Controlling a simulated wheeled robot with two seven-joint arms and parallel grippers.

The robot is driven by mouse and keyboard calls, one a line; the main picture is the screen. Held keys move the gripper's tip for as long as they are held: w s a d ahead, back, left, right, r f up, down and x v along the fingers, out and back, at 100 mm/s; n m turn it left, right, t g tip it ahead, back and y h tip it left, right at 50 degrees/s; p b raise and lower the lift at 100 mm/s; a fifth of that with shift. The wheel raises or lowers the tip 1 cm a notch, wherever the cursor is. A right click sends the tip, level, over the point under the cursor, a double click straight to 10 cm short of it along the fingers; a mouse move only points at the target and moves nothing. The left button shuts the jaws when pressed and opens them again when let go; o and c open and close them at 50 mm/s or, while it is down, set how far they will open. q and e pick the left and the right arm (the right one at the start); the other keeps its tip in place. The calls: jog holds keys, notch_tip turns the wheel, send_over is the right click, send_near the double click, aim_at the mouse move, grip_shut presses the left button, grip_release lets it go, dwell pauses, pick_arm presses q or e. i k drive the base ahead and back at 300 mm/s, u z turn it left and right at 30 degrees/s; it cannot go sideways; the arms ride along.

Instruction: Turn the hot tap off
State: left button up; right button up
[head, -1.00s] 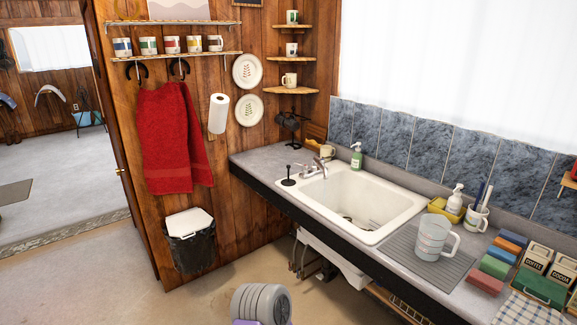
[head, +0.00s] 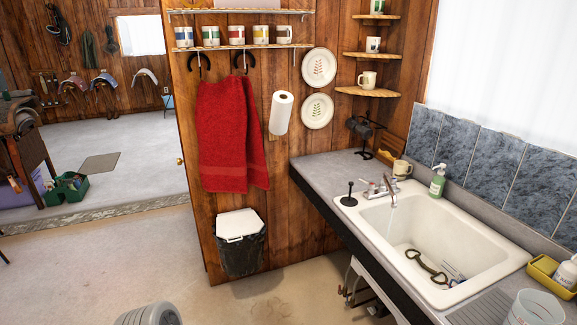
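The chrome tap (head: 378,188) stands on the back left rim of the white sink (head: 374,216). Its spout rises and curves over the basin. Short handles sit at its base; they are too small to tell which is hot or how far each is turned. A faint pale streak shows under the spout, but I cannot tell surely whether water runs. Neither of my grippers is in view. A grey ribbed part at the bottom edge looks like part of my own arm.
A bit (head: 427,267) lies in the basin. A black plunger-like thing (head: 349,195) stands left of the tap. The floor (head: 110,265) before the counter is mostly clear.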

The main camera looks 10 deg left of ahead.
aim_at(371, 185)
jog(key=u, duration=0.25)
jog(key=i, duration=1.6)
jog(key=z, duration=0.45)
